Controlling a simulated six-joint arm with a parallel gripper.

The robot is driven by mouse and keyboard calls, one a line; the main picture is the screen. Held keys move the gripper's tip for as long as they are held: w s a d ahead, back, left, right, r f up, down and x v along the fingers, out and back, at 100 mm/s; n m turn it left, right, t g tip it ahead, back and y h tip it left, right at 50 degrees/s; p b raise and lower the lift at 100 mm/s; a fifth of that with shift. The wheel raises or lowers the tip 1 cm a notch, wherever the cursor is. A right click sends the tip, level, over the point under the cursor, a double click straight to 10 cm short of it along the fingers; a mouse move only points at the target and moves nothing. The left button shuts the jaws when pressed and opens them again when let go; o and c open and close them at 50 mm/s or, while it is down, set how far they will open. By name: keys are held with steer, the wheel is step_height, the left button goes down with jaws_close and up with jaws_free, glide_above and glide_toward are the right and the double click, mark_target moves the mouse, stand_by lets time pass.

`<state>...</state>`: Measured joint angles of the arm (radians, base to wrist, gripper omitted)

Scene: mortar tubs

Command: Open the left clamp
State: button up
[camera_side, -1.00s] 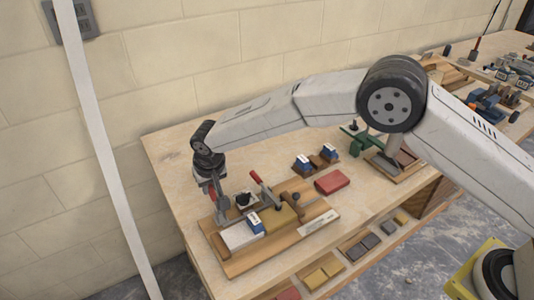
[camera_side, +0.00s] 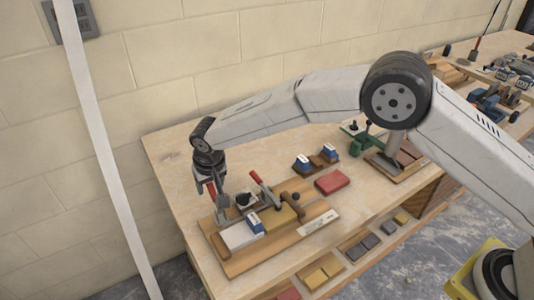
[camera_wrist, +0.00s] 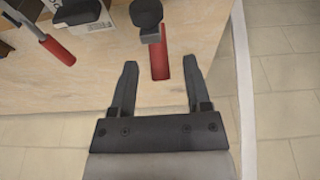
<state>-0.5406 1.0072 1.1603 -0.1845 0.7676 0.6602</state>
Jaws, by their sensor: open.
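The left clamp has a red handle (camera_wrist: 160,62) with a dark knob-like part above it in the wrist view. In the side view the red handle (camera_side: 211,188) is close beneath my wrist and partly hidden. My gripper (camera_wrist: 160,64) is open and empty. The near end of the red handle appears between its two fingertips, touching neither in the picture; I cannot tell the height gap. In the side view my gripper (camera_side: 218,193) is over the left end of the wooden board (camera_side: 226,264). The right clamp's red handle (camera_side: 256,178) stands tilted up; it also shows in the wrist view (camera_wrist: 57,50).
A white block (camera_side: 238,237), a small blue-and-white box (camera_side: 254,222) and a yellowish block (camera_side: 279,217) are on the board. A red block (camera_side: 332,181) lies to the right. The wall is behind; bare bench top (camera_side: 170,165) is at the left.

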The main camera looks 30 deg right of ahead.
mark_target(211, 186)
steer(key=shift+w+v, duration=0.25)
steer(key=shift+v, duration=0.8)
steer(key=shift+w+v, duration=0.25)
steer(key=shift+v, duration=0.75)
steer(key=shift+w+v, duration=0.25)
steer(key=shift+v, duration=0.8)
steer(key=shift+r, duration=0.25)
steer(key=shift+d, duration=0.25)
steer(key=s+d+r, duration=0.2)
steer(key=s+d, duration=0.1)
steer(key=d, duration=0.7)
steer(key=s+d+f, duration=0.1)
steer(key=s+d, duration=1.8)
steer(key=s, duration=0.4)
steer(key=shift+s+d+f, duration=0.15)
steer(key=shift+d+f, duration=0.1)
steer(key=shift+f, duration=0.05)
